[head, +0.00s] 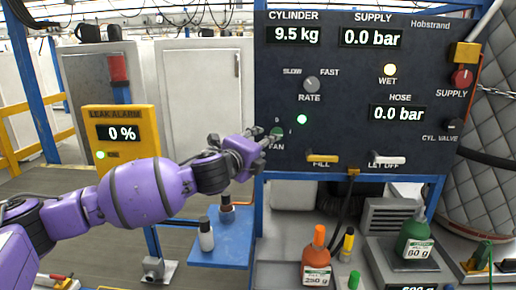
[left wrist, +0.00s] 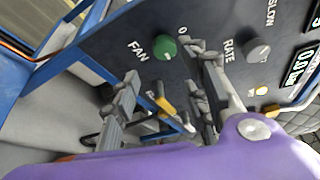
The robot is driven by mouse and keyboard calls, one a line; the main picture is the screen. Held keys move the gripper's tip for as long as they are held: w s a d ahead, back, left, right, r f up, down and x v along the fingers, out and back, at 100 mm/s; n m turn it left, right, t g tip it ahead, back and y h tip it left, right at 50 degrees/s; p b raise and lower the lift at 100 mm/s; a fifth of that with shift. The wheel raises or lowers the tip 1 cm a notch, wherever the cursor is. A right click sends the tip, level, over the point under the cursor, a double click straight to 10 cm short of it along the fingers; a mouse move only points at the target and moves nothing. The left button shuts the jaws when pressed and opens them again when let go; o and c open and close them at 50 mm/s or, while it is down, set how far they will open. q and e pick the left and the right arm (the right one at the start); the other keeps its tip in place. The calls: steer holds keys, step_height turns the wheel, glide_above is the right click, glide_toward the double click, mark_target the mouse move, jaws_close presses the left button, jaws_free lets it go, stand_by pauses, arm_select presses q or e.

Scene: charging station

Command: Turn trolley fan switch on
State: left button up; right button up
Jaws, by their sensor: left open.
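The fan switch (head: 276,132) is a small green knob on the dark control panel (head: 340,95), above the label FAN. In the head view my left gripper's fingers partly cover it. In the left wrist view the green fan knob (left wrist: 165,47) is in clear sight, with a 0 mark beside it. My left gripper (head: 262,138) is open in front of the panel, close to the knob. In the left wrist view the left gripper (left wrist: 161,70) has its two fingers apart, with the knob just beyond the gap. I cannot tell whether they touch it. My right gripper is not in view.
A grey rate knob (head: 311,84) and a lit green lamp (head: 302,119) are right of the fan switch. Yellow fill (head: 322,158) and white let-off (head: 387,160) levers sit lower. A yellow leak alarm box (head: 123,135) stands left, behind my arm. Bottles (head: 316,262) stand below.

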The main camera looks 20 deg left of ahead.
arm_select(q)
steer(key=shift+s+a+r, duration=0.1)
steer(key=shift+s, duration=1.1)
